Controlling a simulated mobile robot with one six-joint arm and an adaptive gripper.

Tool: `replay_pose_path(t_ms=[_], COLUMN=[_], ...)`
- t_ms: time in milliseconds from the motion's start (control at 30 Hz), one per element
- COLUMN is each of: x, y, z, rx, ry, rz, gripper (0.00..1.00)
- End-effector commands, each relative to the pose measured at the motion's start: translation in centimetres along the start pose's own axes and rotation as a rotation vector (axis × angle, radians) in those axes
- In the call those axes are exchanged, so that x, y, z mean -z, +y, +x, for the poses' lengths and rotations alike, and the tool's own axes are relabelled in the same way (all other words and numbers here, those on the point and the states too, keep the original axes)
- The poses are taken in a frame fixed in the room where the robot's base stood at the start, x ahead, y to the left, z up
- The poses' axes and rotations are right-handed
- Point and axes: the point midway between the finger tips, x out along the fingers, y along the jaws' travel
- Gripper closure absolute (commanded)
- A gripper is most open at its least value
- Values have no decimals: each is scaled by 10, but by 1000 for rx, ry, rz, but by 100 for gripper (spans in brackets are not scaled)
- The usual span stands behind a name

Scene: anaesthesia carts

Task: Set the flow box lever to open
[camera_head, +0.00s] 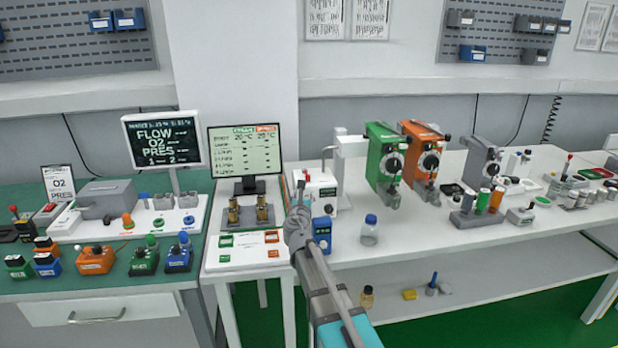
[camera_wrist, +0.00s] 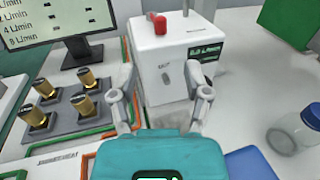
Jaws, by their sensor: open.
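In the head view the flow box (camera_head: 324,190) stands on the white table, right of the monitor, partly covered by my arm. My gripper (camera_wrist: 163,85) is open and empty, its two fingers spread before the box's front face, below the lever. In the head view my gripper (camera_head: 299,200) overlaps the box's left side; I cannot tell whether it touches.
Brass cylinders (camera_wrist: 60,106) on a grey base stand left of my gripper, below a monitor (camera_wrist: 45,22). A blue box (camera_head: 322,233) and a blue-capped bottle (camera_head: 369,230) stand close on the right. Green (camera_head: 382,155) and orange (camera_head: 422,155) vaporizer units stand farther right.

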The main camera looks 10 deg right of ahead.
Motion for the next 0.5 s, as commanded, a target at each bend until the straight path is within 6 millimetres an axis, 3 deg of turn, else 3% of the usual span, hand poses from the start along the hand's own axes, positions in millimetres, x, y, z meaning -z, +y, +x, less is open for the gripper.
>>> replay_pose_path(t_ms=[500], x=[0], y=[0], z=[73], rx=[3], ry=[0], rz=[0], gripper=[38])
